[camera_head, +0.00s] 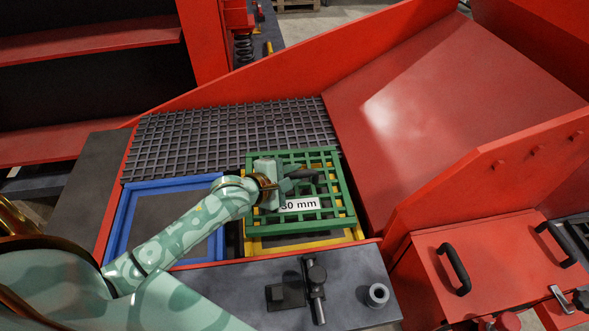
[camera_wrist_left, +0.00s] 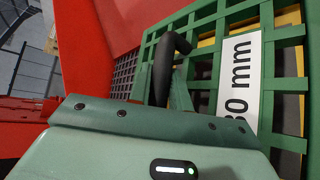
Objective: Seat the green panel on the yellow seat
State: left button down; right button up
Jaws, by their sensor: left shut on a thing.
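The green panel (camera_head: 334,212) is an open grid with a white label reading "30 mm", partly covered. It lies over the yellow seat (camera_head: 300,242), whose frame shows along the front and at the back edge. The panel looks slightly askew to the seat; I cannot tell whether they touch. My left gripper (camera_head: 292,184) is shut on the panel's black handle (camera_head: 308,175). In the left wrist view the handle (camera_wrist_left: 163,70) stands up from the panel (camera_wrist_left: 262,100), and yellow (camera_wrist_left: 292,18) shows through the grid. My right gripper is not in view.
A blue frame (camera_head: 121,226) lies left of the yellow seat. A dark mesh (camera_head: 225,135) lies behind both. Red walls and a sloping red chute (camera_head: 440,110) rise at the right. A grey ledge (camera_head: 235,293) with a black clamp (camera_head: 317,290) runs in front.

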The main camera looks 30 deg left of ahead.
aim_at(295, 188)
pick_arm(q)
jog(key=shift+d+f, duration=0.4)
jog(key=shift+d, duration=0.05)
jog(key=shift+f+y, duration=0.15)
jog(key=shift+y, duration=0.15)
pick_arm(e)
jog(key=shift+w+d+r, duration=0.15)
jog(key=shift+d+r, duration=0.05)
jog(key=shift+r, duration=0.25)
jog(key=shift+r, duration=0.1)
